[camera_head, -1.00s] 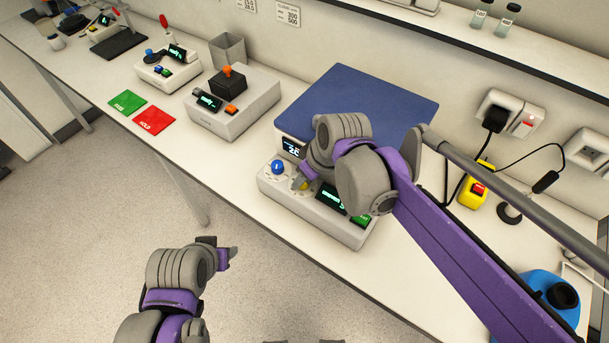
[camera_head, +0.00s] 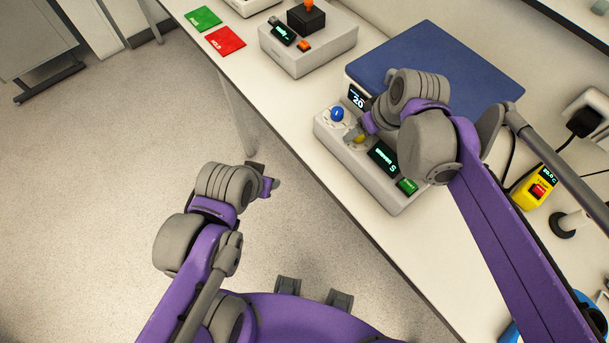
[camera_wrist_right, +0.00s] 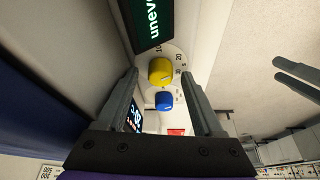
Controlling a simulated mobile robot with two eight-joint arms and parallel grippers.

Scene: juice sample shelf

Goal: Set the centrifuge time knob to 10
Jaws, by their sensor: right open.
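The centrifuge has a blue lid (camera_head: 450,60) and a pale front panel (camera_head: 390,200). On the panel are a blue knob (camera_head: 337,113), a yellow knob (camera_head: 360,138), dark displays and a green button (camera_head: 407,186). The small display (camera_head: 357,97) seems to read 20. My right gripper (camera_head: 363,129) is at the yellow knob. In the right wrist view its open fingers (camera_wrist_right: 161,76) are either side of the yellow knob (camera_wrist_right: 160,70), whose dial shows 10 and 20. Contact is unclear. The blue knob (camera_wrist_right: 164,101) shows beyond. My left gripper (camera_head: 266,180) hangs over the floor, apart from the centrifuge; its opening is unclear.
A device with an orange-topped black block (camera_head: 306,20) stands left of the centrifuge. Red (camera_head: 225,40) and green (camera_head: 203,19) cards lie near the bench edge. A yellow box (camera_head: 536,188) with a cable stands on the right. Open floor lies left of the bench.

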